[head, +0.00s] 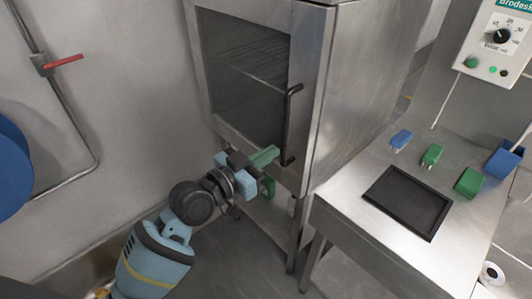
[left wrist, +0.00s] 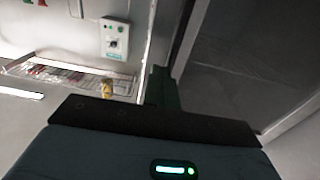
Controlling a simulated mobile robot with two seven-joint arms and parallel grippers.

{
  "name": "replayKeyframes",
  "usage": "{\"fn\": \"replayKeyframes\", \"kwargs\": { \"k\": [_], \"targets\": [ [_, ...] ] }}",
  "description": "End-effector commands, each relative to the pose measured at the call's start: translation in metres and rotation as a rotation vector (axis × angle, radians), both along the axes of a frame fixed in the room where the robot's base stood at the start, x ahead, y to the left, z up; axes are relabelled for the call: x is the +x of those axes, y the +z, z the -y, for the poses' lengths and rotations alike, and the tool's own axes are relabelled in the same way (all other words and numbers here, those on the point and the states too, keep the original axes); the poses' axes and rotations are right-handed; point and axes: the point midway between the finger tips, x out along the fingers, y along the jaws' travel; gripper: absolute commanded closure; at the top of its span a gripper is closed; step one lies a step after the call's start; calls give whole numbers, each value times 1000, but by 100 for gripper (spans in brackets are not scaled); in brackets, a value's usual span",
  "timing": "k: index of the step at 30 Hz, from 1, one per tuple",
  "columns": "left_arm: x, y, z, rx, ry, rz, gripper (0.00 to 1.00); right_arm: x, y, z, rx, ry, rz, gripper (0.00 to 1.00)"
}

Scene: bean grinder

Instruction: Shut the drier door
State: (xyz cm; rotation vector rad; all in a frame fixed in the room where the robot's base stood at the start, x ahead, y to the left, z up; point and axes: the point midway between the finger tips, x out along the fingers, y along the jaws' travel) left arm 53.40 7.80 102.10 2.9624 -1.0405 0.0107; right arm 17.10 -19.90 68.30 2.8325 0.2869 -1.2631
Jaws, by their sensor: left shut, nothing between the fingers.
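The drier (head: 365,75) is a steel cabinet at the top middle of the head view. Its door (head: 309,100) has a steel frame, a dark window showing wire racks, and a black vertical handle (head: 289,125) on the right side. The door looks close to flush with the cabinet; I cannot tell whether a small gap is left. My left gripper (head: 270,165), with green fingers, is shut and empty at the door's lower part, left of the handle's lower end. I cannot tell whether it touches the door. In the left wrist view its fingers (left wrist: 163,88) are together beside the dark door window (left wrist: 245,60).
A steel table (head: 345,190) right of the drier bears a black tray (head: 408,203) and small blue and green items. A control box (head: 498,40) is on the wall above. A pipe with a red valve handle (head: 64,62) and a blue disc (head: 12,170) are at left.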

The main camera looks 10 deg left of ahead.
Motion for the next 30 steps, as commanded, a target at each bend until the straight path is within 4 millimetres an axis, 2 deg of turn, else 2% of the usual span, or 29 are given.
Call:
{"fn": "replayKeyframes", "kwargs": {
  "k": [9, 15, 21, 30],
  "targets": [
    [-55, -4, -29, 5, 2, -5, 100, -7, -8, -1, 2, -2, -19, 64],
    [-79, -4, -42, 3, 3, -4, 100, -7, -11, 1, -4, 4, -21, 64],
    [-89, -2, -46, 3, 3, -2, 100, -8, -13, 1, -3, 5, -24, 64],
    [-89, -2, -47, 3, 3, -2, 100, -7, -11, 1, -3, 5, -21, 64]
  ]
}}
